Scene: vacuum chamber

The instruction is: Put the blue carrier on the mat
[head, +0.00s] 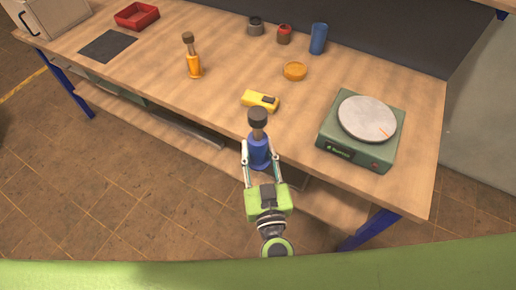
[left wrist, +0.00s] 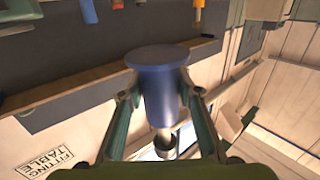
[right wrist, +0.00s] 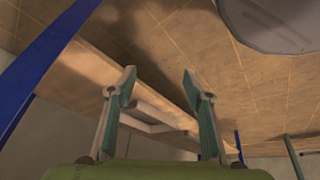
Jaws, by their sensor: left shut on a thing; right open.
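The blue carrier (head: 259,152) has a blue body and a dark knob on a stem on top. My left gripper (head: 262,163) is shut on its body and holds it roughly upright at the table's front edge. In the left wrist view the blue body (left wrist: 160,88) sits between both fingers, with its wide flange showing. The mat (head: 108,46) is a dark grey rectangle at the table's far left, bare, well away from the carrier. My right gripper (right wrist: 160,82) is open and empty in the right wrist view, and is not seen in the head view.
An orange carrier (head: 193,66) stands between the mat and my left gripper. A yellow device (head: 260,101), an orange disc (head: 295,71) and a blue cylinder (head: 318,39) stand nearby. A green machine (head: 352,150) is at right, and a red tray (head: 137,16) at the back left.

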